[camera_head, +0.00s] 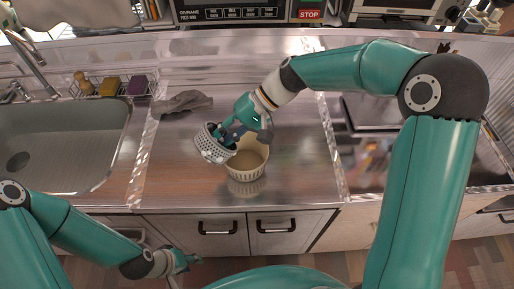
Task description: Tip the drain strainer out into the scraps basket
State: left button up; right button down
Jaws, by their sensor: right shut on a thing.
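The drain strainer (213,146) is a small light-grey perforated cup, held tilted at the upper left of the scraps basket. My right gripper (233,133) is shut on the strainer and holds it above the counter. The scraps basket (247,172) is a round beige tub standing on the steel counter; the strainer and gripper cover part of its rim. I cannot tell what is inside the strainer. My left gripper (186,262) hangs low in front of the cabinets, away from both; its fingers are too small to tell open or shut.
A sink (60,145) with a faucet (35,62) is at the left. A grey cloth (182,102) lies behind the basket to the left. A wire rack (113,87) with sponges stands by the sink. The counter left of the basket is clear.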

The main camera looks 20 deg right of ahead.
jog(key=shift+d+f+y+b, duration=0.1)
jog(key=shift+f+y+b, duration=0.1)
jog(key=shift+y+b, duration=0.15)
jog(key=shift+w+d+r+y+b, duration=0.15)
jog(key=shift+d+y+b, duration=0.25)
jog(key=shift+y, duration=0.45)
dwell(0.3)
jog(key=shift+f+b, duration=0.2)
jog(key=shift+b, duration=0.2)
jog(key=shift+y, duration=0.3)
jog(key=shift+d+f+g+b, duration=0.2)
jog(key=shift+g+b, duration=0.1)
jog(key=shift+b, duration=0.25)
jog(key=shift+f+y+b, duration=0.2)
jog(key=shift+y+b, duration=0.3)
jog(key=shift+b, duration=0.05)
jog(key=shift+w+d+r+y+b, duration=0.1)
jog(key=shift+d+y+b, duration=0.25)
jog(key=shift+d+y, duration=0.15)
jog(key=shift+w+d+r+y+b, duration=0.1)
jog(key=shift+d+y+b, duration=0.3)
jog(key=shift+d, duration=0.1)
jog(key=shift+w+d+f+m+y+b, duration=0.1)
jog(key=shift+d+m+y+b, duration=0.35)
jog(key=shift+y+b, duration=0.65)
jog(key=shift+w+d+f+m+y+b, duration=0.15)
jog(key=shift+d+y+b, duration=0.6)
jog(key=shift+y, duration=0.65)
